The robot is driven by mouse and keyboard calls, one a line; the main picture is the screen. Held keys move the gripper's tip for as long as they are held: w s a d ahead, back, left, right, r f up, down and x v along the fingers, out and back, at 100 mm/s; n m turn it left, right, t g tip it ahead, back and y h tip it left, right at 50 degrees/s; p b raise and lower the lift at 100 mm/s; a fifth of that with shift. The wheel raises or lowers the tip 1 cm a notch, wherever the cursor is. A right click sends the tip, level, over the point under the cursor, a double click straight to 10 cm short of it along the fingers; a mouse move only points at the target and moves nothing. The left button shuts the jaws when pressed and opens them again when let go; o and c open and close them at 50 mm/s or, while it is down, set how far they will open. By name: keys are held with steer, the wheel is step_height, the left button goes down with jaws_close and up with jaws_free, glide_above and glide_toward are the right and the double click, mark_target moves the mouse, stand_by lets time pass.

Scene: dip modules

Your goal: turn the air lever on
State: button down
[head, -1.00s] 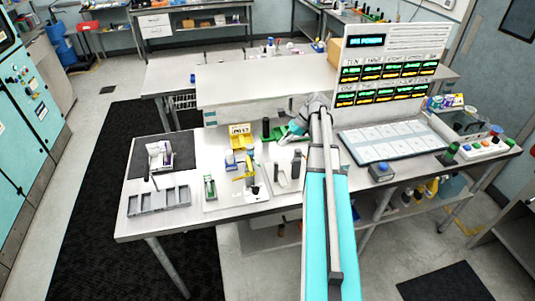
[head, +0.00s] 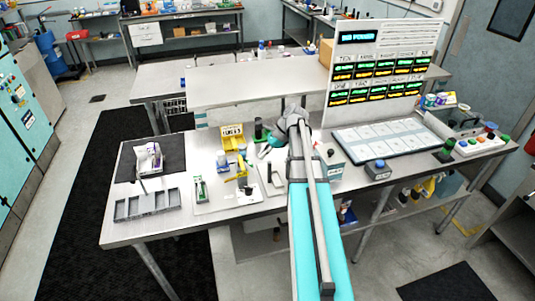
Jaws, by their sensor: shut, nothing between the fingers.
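My gripper (head: 266,148) hangs over the middle of the workbench (head: 165,228), at the end of the teal and grey arm. Its fingers are small in this view and look closed and empty. It is close to a dark green cylinder (head: 258,130) and a yellow tray (head: 231,136); I cannot tell whether it touches anything. I cannot tell for sure which part is the air lever. A yellow press-like piece (head: 242,178) stands on a white plate left of the arm. A grey box (head: 330,163) with a dark knob stands right of the arm, partly hidden by it.
A lit sign board (head: 380,65) stands behind a panel of white cells (head: 382,136). A blue-topped button box (head: 378,168) is near the front edge. A grey compartment tray (head: 147,203) is at left. Small pieces crowd the bench beside the arm.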

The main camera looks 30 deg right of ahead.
mark_target(242, 163)
steer(key=shift+w+a+f+b, duration=0.3)
steer(key=shift+a+f, duration=0.1)
steer(key=shift+a, duration=0.4)
steer(key=shift+w+a+f+b, duration=0.15)
steer(key=shift+a+f+b, duration=0.15)
steer(key=shift+a, duration=0.55)
steer(key=shift+w+a+f+b, duration=0.25)
steer(key=shift+a+f, duration=0.2)
steer(key=shift+a, duration=0.35)
steer(key=shift+d, duration=0.15)
